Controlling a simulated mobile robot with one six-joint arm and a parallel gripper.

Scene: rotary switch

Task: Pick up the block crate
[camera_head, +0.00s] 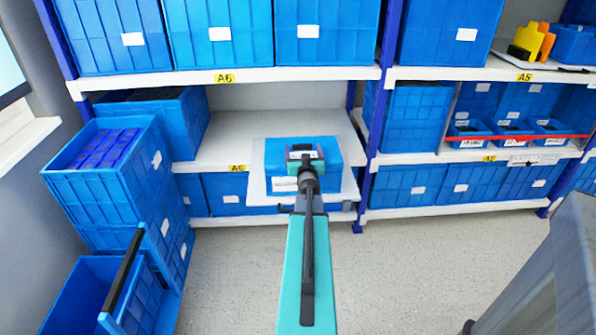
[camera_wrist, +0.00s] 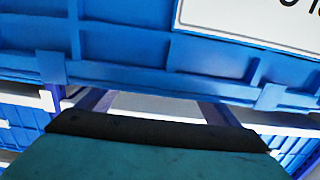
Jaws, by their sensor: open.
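A blue crate (camera_head: 275,155) with a white label on its front sits on a white board (camera_head: 256,190) on the middle shelf. My arm covers part of it, and its contents are hidden. My gripper (camera_head: 301,154) is in front of this crate in the head view, open; whether it touches the crate I cannot tell. In the wrist view the ribbed blue crate wall (camera_wrist: 120,45) and a cut-off white label fill the top, close above the teal and black part of my gripper. Another blue crate (camera_head: 100,185) at the left holds dark blue blocks (camera_head: 108,148).
More blue crates (camera_head: 220,35) fill the shelf above, and others stand on the lower shelf. Stacked crates and an open crate (camera_head: 75,285) stand on the floor at left. Blue shelf posts (camera_head: 375,120) flank the bay. A grey object (camera_head: 545,270) stands at right. The floor between is clear.

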